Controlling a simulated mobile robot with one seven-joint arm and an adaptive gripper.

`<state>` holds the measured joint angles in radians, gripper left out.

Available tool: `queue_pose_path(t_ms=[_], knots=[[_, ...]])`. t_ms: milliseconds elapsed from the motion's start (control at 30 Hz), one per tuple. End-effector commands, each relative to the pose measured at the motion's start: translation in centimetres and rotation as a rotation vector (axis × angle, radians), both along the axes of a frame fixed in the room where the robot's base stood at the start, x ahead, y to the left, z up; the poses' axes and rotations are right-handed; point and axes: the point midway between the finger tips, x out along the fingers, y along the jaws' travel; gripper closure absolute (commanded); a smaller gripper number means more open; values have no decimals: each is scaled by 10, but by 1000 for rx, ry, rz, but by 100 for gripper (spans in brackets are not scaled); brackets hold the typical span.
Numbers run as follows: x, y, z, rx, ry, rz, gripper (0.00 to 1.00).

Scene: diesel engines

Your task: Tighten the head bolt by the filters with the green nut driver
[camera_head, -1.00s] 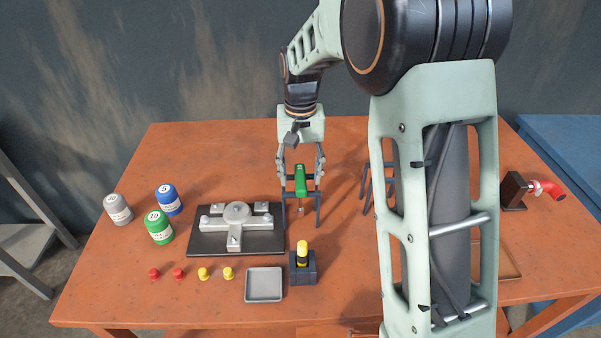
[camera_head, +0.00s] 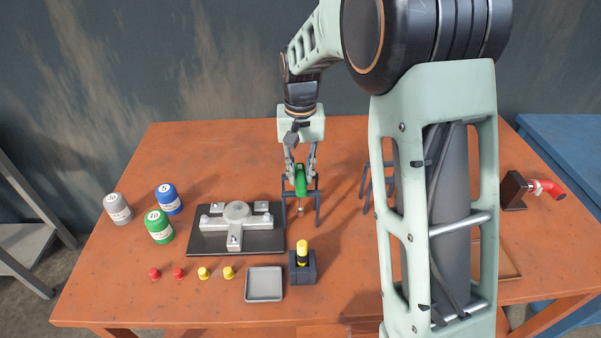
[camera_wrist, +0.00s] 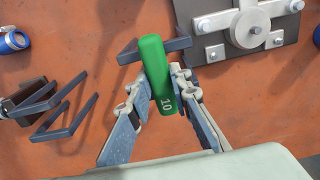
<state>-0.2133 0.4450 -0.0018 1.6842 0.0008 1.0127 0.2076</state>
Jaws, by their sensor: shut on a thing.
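The green nut driver (camera_head: 300,180) stands upright in a dark wire stand (camera_head: 318,206), its thin shaft pointing down. My gripper (camera_head: 301,172) is shut on its handle from above. In the wrist view the green handle, marked 10 (camera_wrist: 153,62), lies between the fingers (camera_wrist: 158,88), with the stand's bar (camera_wrist: 180,44) behind it. The grey cross-shaped head (camera_head: 237,228) sits on a dark plate (camera_head: 265,244) left of the stand, with small bolts on its arms. Numbered grey (camera_head: 117,210), blue (camera_head: 169,200) and green (camera_head: 159,228) canisters, apparently the filters, stand left of the plate.
Red caps (camera_head: 179,273), yellow caps (camera_head: 228,272), a grey tray (camera_head: 264,284) and a yellow-topped tool in a dark block (camera_head: 302,272) line the front. Another dark stand (camera_head: 367,187) is right, partly behind my arm. A red pipe (camera_head: 550,189) is far right.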

Motion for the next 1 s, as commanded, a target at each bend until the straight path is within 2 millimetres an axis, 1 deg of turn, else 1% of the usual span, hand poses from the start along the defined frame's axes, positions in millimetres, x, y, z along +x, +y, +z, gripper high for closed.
queue_pose_path(t_ms=[167,267,1000], knots=[[0,0,3,1,-2,0,100],[1,0,9,1,-2,0,100],[1,0,84,1,-2,0,100]])
